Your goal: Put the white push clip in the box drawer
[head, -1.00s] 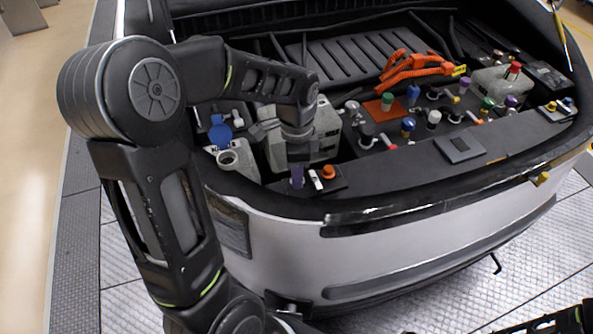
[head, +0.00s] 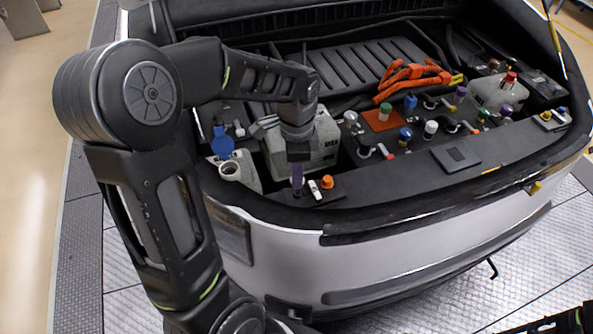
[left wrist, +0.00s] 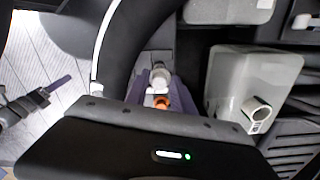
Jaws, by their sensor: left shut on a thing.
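My left gripper (head: 297,190) points down at the small black tray on the front ledge of the engine bay. In the left wrist view its purple fingers (left wrist: 161,78) close around a small grey-white piece (left wrist: 159,74), which looks like the white push clip. In the head view the fingers hide that piece. A second white piece (head: 315,188) and an orange piece (head: 328,182) sit just right of the fingers on the black tray (head: 337,193). The box drawer cannot be made out. Part of my right gripper (left wrist: 52,88) shows at the left of the wrist view; its jaw state is unclear.
A larger grey tank (head: 325,140) stands close behind. Coloured caps and orange cables (head: 415,75) fill the bay to the right. The front ledge near the flat panel (head: 456,155) is clear.

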